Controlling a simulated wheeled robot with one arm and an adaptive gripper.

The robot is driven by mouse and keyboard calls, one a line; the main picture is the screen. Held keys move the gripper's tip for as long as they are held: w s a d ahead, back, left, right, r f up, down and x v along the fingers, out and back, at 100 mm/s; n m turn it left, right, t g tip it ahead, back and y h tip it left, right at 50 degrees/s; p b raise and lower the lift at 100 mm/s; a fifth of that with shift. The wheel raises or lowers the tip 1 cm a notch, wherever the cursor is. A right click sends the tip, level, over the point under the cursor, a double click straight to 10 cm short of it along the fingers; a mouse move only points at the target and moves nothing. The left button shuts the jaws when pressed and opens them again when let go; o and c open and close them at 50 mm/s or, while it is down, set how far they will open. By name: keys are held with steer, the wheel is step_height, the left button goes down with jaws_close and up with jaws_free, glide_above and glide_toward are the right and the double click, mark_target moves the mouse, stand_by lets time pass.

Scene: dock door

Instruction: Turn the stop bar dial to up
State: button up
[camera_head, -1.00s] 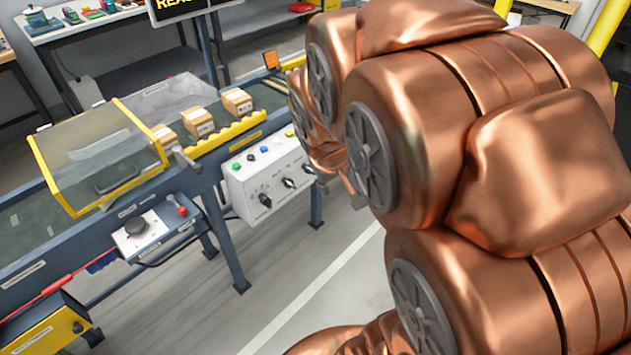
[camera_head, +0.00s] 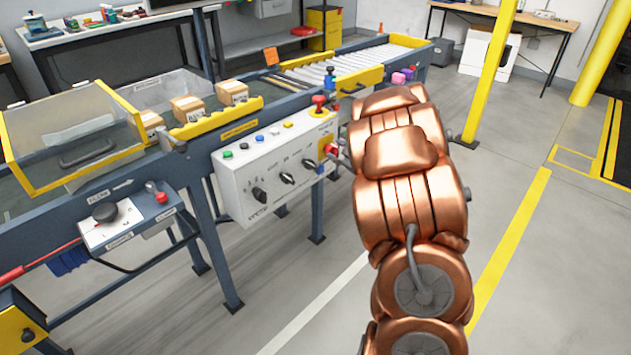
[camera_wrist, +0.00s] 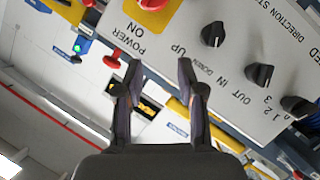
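A dial (camera_wrist: 213,34) with the words Up and Down printed beside it is on the white control panel (camera_wrist: 185,18) in the wrist view. In the head view the Up/Down dial (camera_head: 309,163) appears to be the one nearest the panel's right end. I cannot make out its pointer or read a stop bar label. My gripper (camera_wrist: 158,72) is open and empty in the wrist view, its fingertips apart in front of the panel, left of and below this dial. In the head view my arm hides most of the gripper.
Beside the dial are an In/Out dial (camera_wrist: 260,75), a 1-2-3 dial (camera_wrist: 297,105) and a red power switch on yellow (camera_wrist: 152,4). A red knob (camera_head: 319,101) stands above the panel's right end. The conveyor carries cartons (camera_head: 187,108). Floor right of my arm is open.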

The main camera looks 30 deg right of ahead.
mark_target(315, 167)
step_height(315, 167, down, 7)
steer(key=s+a+n+t+y+b, duration=0.2)
steer(key=t+y+b, duration=0.1)
steer(key=y+b, duration=0.1)
steer(key=shift+y, duration=0.6)
steer(key=shift+a+f+b+x, duration=0.1)
steer(key=shift+a+b+x, duration=0.1)
steer(key=shift+x, duration=1.1)
steer(key=shift+a+f+b+x, duration=0.1)
steer(key=shift+b+x, duration=0.1)
steer(key=shift+x, duration=1.05)
steer(key=shift+a+b+x, duration=0.1)
steer(key=shift+b+x, duration=0.1)
steer(key=shift+x, duration=1.1)
steer(key=shift+s, duration=0.1)
steer(key=shift+c, duration=0.4)
jaws_close()
